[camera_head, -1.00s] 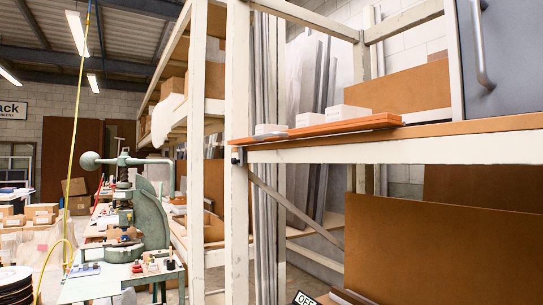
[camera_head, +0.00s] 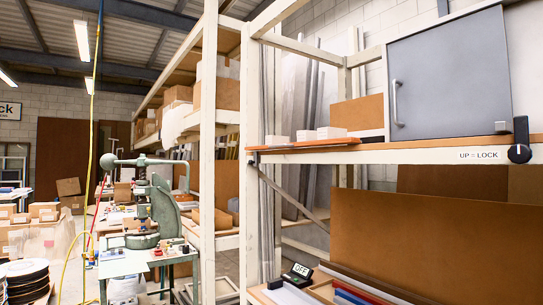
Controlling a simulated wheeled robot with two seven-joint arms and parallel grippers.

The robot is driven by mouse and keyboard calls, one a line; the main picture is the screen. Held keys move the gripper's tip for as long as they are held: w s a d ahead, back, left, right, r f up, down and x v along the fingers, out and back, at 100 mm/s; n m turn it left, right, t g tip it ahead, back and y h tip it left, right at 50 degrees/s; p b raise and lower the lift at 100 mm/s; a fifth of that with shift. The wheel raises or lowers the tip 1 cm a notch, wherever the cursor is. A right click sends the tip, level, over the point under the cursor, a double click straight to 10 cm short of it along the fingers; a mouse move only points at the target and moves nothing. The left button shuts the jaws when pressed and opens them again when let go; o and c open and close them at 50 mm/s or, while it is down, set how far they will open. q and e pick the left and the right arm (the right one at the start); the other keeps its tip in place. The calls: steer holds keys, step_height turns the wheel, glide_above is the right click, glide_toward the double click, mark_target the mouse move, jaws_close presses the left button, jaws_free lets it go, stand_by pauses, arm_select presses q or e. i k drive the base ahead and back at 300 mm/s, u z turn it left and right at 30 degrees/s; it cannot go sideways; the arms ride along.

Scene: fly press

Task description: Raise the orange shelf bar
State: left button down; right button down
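The orange shelf bar (camera_head: 310,143) lies flat along the front left part of the white shelf's upper board. Its left end is by the white post, near a small dark bracket (camera_head: 252,157). Its right end stops short of the grey cabinet. A black lever with a round knob (camera_head: 519,153) is on the right of the shelf's front rail, beside a label reading "UP = LOCK" (camera_head: 480,155). The lever points up. Neither of my grippers is in view.
A grey cabinet (camera_head: 450,75) with a closed door stands on the shelf, with small white boxes (camera_head: 330,132) to its left. A brown panel (camera_head: 430,240) and a tray with a digital display (camera_head: 298,272) are below. A green fly press (camera_head: 150,205) stands left on a bench.

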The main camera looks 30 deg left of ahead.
mark_target(348, 140)
steer(key=u, duration=0.75)
steer(key=i, duration=0.7)
steer(key=u, duration=0.55)
steer(key=i, duration=0.8)
steer(key=z, duration=0.5)
